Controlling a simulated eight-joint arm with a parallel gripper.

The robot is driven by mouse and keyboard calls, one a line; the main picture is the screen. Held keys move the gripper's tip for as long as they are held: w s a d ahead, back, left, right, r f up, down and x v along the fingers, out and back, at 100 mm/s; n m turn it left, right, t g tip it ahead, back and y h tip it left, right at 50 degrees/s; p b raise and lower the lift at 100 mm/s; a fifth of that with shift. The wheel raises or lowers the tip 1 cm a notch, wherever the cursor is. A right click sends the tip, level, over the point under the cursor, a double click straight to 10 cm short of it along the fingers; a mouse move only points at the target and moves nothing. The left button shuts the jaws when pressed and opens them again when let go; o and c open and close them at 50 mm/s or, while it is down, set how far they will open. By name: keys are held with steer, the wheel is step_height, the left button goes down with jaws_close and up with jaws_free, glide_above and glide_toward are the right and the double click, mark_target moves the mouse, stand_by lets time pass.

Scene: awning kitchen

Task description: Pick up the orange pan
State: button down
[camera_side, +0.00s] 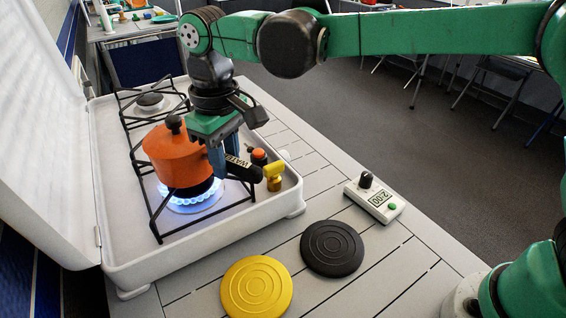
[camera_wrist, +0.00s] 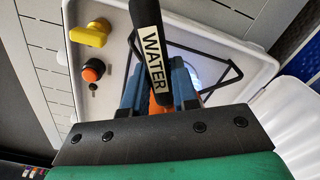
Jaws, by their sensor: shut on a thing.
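The orange pan (camera_side: 180,158) is a lidded pot with a black knob and a black handle marked WATER (camera_side: 238,166). It is over the lit front burner (camera_side: 190,203) of the white camp stove, upright or nearly so; I cannot tell whether its base touches the grate. My gripper (camera_side: 224,160) points down at the pan's right side, with blue fingers shut on the handle. In the wrist view the handle (camera_wrist: 152,55) runs between the blue fingers (camera_wrist: 158,90), and only a sliver of orange body shows. The rest of the pan is hidden there.
The stove (camera_side: 250,207) has a raised white lid (camera_side: 45,150) at left, a black grate, a yellow knob (camera_side: 273,176) and an orange-topped knob (camera_side: 258,155). A yellow disc (camera_side: 257,287), a black disc (camera_side: 331,248) and a timer reading 2:00 (camera_side: 375,200) lie on the slatted table.

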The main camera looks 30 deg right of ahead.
steer(key=shift+r, duration=0.1)
steer(key=shift+r, duration=2.9)
